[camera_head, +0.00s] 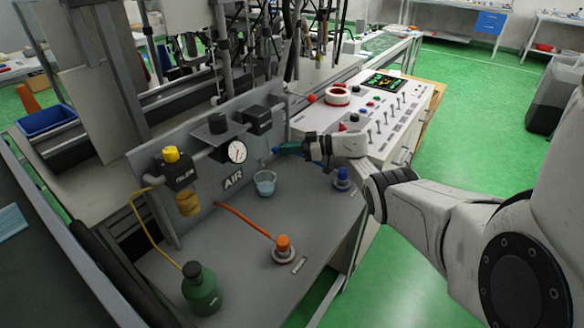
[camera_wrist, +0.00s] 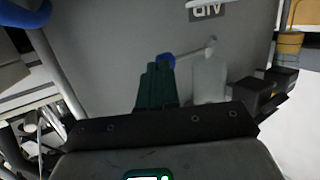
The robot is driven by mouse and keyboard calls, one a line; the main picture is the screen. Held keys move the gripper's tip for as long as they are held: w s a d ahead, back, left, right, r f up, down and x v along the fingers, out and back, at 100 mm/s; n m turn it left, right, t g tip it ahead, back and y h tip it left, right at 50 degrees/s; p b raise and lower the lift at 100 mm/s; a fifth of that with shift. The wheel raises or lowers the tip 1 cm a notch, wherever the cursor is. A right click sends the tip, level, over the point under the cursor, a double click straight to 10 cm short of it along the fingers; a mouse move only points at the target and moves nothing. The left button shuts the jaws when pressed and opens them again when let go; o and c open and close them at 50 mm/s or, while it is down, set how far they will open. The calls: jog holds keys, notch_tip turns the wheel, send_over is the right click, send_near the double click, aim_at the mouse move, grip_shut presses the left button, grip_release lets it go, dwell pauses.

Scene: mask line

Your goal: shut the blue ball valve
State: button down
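The blue ball valve handle (camera_wrist: 166,60) shows in the wrist view as a small blue piece at the end of a thin silver bar, close to a clear bowl (camera_wrist: 208,75) on the grey panel. My gripper (camera_wrist: 155,68) has dark green fingers, which lie side by side with no visible gap. Their tips are right at the blue piece, partly covering it; I cannot tell whether they touch it. In the head view my gripper (camera_head: 281,149) reaches left toward the panel, below the black unit (camera_head: 258,120), and hides the valve there.
A blue-topped fitting (camera_head: 342,178) stands to the right, an orange knob (camera_head: 283,246) in front.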

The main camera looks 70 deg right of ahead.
jog(key=s+a+r+p, duration=0.7)
jog(key=s+r, duration=0.4)
jog(key=r, duration=0.2)
jog(key=shift+s+a, duration=0.25)
jog(key=shift+a, duration=0.3)
